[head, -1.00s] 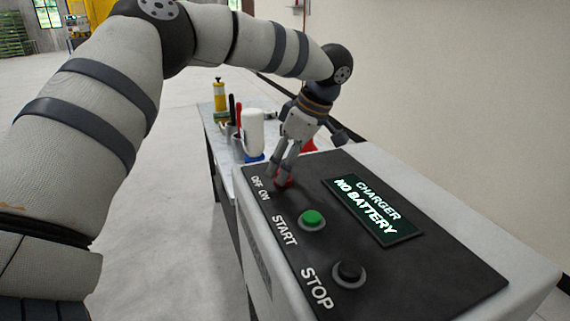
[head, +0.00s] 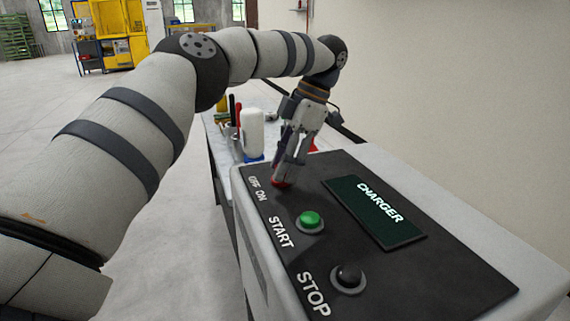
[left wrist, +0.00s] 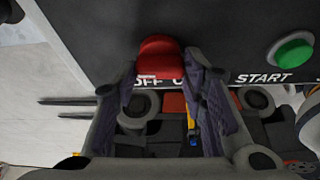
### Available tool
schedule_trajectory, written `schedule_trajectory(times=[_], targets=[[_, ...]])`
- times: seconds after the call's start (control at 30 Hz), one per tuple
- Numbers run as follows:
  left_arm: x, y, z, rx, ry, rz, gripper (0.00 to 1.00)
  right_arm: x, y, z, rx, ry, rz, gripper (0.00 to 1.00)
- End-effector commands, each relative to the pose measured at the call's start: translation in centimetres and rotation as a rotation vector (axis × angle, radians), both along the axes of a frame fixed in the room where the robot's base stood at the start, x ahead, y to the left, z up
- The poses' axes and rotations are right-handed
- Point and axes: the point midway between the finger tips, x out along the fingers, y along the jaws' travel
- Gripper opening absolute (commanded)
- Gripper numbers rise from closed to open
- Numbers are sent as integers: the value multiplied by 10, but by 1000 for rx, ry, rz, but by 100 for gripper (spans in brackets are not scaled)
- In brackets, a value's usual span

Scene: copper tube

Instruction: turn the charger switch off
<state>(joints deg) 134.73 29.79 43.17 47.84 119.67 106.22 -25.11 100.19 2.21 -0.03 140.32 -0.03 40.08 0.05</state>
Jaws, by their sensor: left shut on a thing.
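The charger (head: 450,262) is a pale box with a dark sloping panel. Its red switch (head: 280,184) sits by the OFF ON lettering at the panel's far left corner. My left gripper (head: 285,172) reaches down onto the switch and is shut on it. In the left wrist view the red switch (left wrist: 160,58) shows between the fingertips, and its knob covers part of the OFF ON lettering. The display (head: 374,212) reads only CHARGER. My right gripper is not in view.
The green START button (head: 310,219) and black STOP button (head: 349,275) lie nearer on the same panel. Behind the charger, a table holds a white bottle (head: 252,131) and several tools. A wall runs along the right. Open floor lies left.

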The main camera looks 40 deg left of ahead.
Motion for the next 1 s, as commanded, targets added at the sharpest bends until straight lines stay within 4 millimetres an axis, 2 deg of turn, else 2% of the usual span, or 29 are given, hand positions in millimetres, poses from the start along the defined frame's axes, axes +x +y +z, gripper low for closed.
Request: schedule_trajectory(times=[0.7,0.73,0.8,1.0], targets=[[0,0,-1,-1,3,68,10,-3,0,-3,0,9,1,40],[0,0,-1,-1,3,67,45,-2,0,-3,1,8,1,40],[0,0,-1,-1,2,67,58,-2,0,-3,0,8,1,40],[0,0,-1,0,1,66,58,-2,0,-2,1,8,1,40]])
